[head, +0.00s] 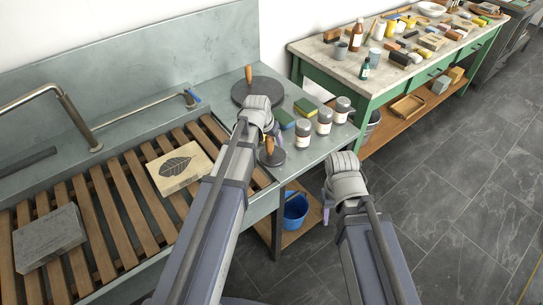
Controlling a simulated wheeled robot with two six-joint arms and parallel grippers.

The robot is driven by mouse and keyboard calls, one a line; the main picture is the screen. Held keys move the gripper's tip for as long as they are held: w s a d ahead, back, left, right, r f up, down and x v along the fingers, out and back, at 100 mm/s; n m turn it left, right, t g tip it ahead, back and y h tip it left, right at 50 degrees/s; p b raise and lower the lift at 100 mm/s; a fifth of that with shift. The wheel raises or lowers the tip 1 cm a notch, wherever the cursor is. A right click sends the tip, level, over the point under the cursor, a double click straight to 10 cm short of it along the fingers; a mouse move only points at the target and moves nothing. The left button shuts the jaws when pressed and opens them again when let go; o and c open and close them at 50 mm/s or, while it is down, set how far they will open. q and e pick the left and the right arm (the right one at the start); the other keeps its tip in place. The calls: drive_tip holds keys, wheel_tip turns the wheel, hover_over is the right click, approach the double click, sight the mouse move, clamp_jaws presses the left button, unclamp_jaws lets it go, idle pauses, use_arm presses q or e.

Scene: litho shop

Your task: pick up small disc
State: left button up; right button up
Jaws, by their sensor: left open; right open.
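The small disc (275,159), dark with an upright wooden handle, rests on the grey-green counter right of the slatted sink. A larger dark disc (268,94) with a wooden handle stands behind it. My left gripper (270,136) is open, its fingers pointing down close to the small disc's handle. My wrist and fingers partly cover the small disc, and I cannot tell whether they touch its handle. My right gripper (326,211) is open and empty over the floor in front of the counter; its fingers are mostly hidden behind the wrist.
Several grey jars (324,121) and sponges (305,107) stand right of the discs. A leaf-printed stone (180,168) and a grey block (48,238) lie on the slats. A blue bucket (295,210) stands below. A crowded green workbench (350,80) is behind right.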

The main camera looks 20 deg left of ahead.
sight(271, 143)
use_arm(q)
drive_tip(key=b+x, duration=0.2)
drive_tip(key=x, duration=0.1)
drive_tip(key=shift+a, duration=0.1)
drive_tip(key=shift+s+r, duration=0.1)
drive_tip(key=shift+c, duration=0.3)
clamp_jaws()
idle(0.9)
